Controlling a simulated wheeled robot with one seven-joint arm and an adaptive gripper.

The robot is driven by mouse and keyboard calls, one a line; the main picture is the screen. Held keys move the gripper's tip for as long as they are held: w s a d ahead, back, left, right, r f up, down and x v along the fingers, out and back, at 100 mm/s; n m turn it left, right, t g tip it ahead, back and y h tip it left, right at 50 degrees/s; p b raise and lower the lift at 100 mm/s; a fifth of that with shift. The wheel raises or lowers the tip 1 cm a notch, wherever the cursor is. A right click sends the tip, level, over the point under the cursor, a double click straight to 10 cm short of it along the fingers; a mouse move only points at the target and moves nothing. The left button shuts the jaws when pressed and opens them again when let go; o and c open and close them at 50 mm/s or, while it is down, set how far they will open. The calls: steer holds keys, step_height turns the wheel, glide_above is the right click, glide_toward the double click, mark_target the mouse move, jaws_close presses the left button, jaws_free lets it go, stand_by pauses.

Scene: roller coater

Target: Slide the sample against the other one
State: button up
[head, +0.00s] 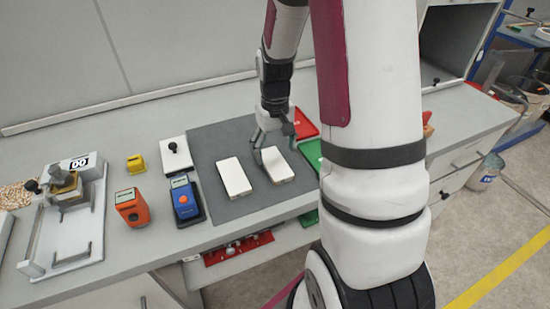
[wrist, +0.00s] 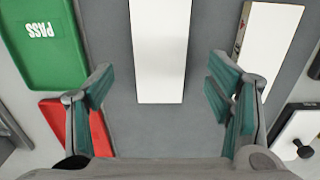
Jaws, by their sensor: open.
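Two white, flat oblong samples lie on a dark grey mat (head: 222,145). The right sample (head: 279,165) is close by my gripper (head: 272,136); the left sample (head: 234,177) lies apart from it, with a strip of bare mat between them. In the wrist view the right sample (wrist: 160,50) runs up the middle, between the lines of my spread fingers (wrist: 160,84). The left sample (wrist: 268,45) shows there on the right, beyond my right finger. My gripper is open and holds nothing. Whether a fingertip touches the sample cannot be told.
A green tray marked PASS (wrist: 42,40) and a red tray (wrist: 72,125) border the mat. Left of the mat in the head view are a white plate with a black knob (head: 176,154), a blue meter (head: 185,203), an orange meter (head: 132,209) and a yellow block (head: 136,163).

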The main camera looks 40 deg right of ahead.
mark_target(275, 163)
steer(key=shift+f, duration=2.05)
steer(key=c, duration=1.3)
